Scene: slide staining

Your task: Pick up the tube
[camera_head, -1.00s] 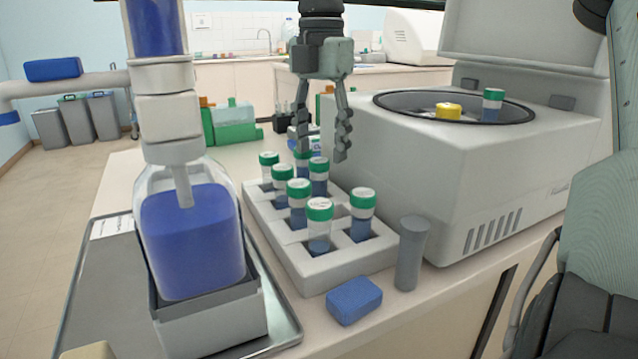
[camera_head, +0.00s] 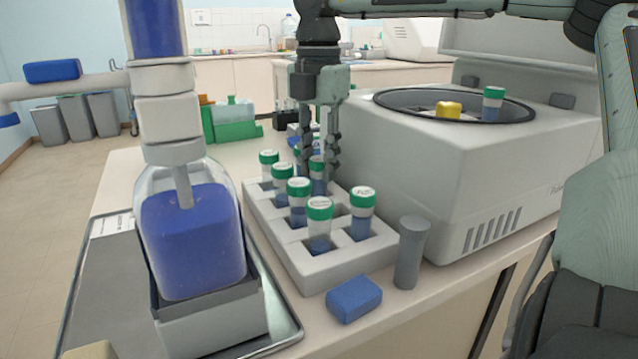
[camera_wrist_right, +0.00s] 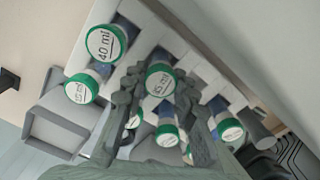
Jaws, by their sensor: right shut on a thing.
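My right gripper (camera_head: 318,172) points straight down over the back part of the white foam rack (camera_head: 318,272). Its fingers are closed around one green-capped tube (camera_head: 318,187) with blue liquid, which stands upright in the rack. In the right wrist view the same tube's labelled cap (camera_wrist_right: 160,80) shows between the finger pads. Several other green-capped tubes stand in the rack, among them one at the front (camera_head: 319,226) and one at the right (camera_head: 362,213). The held tube's cap is mostly hidden by the fingers in the head view. My left gripper is not in view.
A centrifuge (camera_head: 450,190) with an open lid stands to the right, a green-capped tube (camera_head: 493,103) and a yellow cap in its bowl. A large bottle of blue liquid (camera_head: 195,240) stands left. A blue block (camera_head: 354,299) and grey cylinder (camera_head: 410,252) are in front.

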